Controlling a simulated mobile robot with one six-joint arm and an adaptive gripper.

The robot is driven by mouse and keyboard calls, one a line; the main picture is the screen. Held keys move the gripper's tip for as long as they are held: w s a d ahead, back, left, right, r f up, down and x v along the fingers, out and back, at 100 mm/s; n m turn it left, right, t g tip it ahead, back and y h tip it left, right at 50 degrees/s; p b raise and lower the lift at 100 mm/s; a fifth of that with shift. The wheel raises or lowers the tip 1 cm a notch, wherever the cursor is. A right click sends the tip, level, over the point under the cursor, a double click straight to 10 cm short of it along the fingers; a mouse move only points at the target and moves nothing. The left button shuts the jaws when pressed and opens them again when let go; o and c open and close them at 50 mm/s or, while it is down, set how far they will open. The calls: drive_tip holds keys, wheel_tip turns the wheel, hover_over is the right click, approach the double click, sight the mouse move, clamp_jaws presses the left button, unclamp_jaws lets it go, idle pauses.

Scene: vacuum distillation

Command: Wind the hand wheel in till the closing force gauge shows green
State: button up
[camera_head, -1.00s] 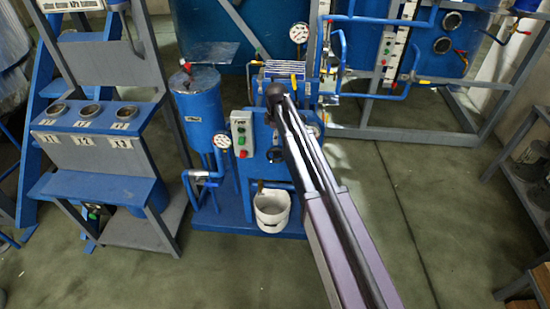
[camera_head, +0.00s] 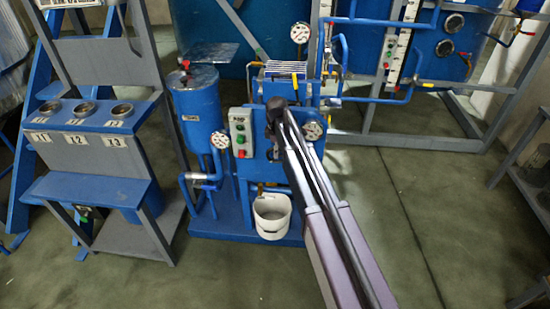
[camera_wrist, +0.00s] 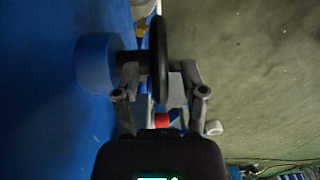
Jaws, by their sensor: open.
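The hand wheel (camera_wrist: 158,60) is black and seen nearly edge-on in the wrist view, with a blue cylinder (camera_wrist: 97,63) to its left. My gripper (camera_wrist: 159,75) is open, with one finger on each side of the wheel's rim. I cannot tell whether either finger touches it. In the head view my arm's dark end covers the wheel and the fingers. A round white gauge (camera_head: 313,131) sits just right of my arm on the blue machine. Its needle and colours are too small to read, and I cannot tell whether it is the closing force gauge.
A button box (camera_head: 241,133) is left of my arm, and a white bucket (camera_head: 272,216) stands below on the blue base. Other gauges (camera_head: 300,33) are nearby. A blue tank (camera_head: 200,108) and a labelled stand (camera_head: 90,140) are at left.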

drive_tip(key=shift+f+b, duration=0.6)
drive_tip(key=shift+f, duration=0.25)
clamp_jaws()
